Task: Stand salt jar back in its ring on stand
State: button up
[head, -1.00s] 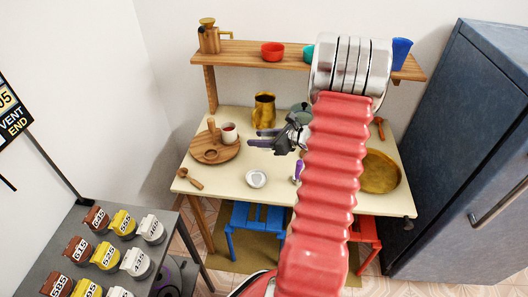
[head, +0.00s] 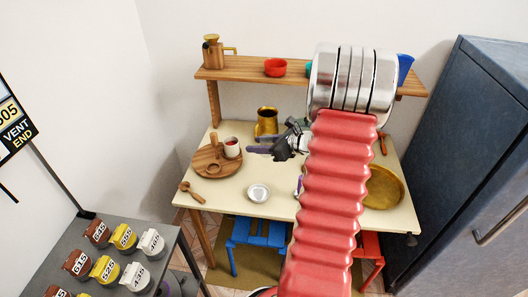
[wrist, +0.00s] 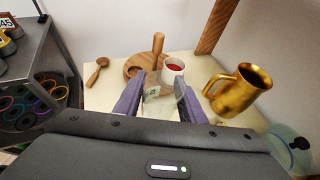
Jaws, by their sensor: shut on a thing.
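The round wooden stand (head: 200,163) with an upright post lies at the table's left. An empty wooden ring (head: 213,168) shows at its front, and a white cup-like jar with red contents (head: 232,147) stands at its right side. In the wrist view the stand (wrist: 135,66) and red-filled jar (wrist: 173,68) are just beyond my fingers. My gripper (wrist: 158,98) has purple fingers, shut on a pale, see-through jar with a label, the salt jar (wrist: 158,108). In the head view my gripper (head: 258,150) is right of the stand; the held jar is not clear there.
A golden pitcher (wrist: 238,88) stands close to the right of my fingers. A shelf (head: 262,75) runs above the back. The table's front middle is mostly clear.

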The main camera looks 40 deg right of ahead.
jog(key=w+a+r, duration=0.1)
jog(key=w+a, duration=0.1)
jog(key=a, duration=0.7)
jog(key=w+a+r, duration=0.2)
jog(key=a, duration=0.8)
jog(key=w+a+r+y, duration=0.1)
jog(key=w+a, duration=0.2)
jog(key=a, duration=0.6)
jog(key=shift+a+r+n, duration=0.15)
jog(key=shift+a+n, duration=0.25)
jog(key=shift+w, duration=0.1)
jog(key=shift+c, duration=0.5)
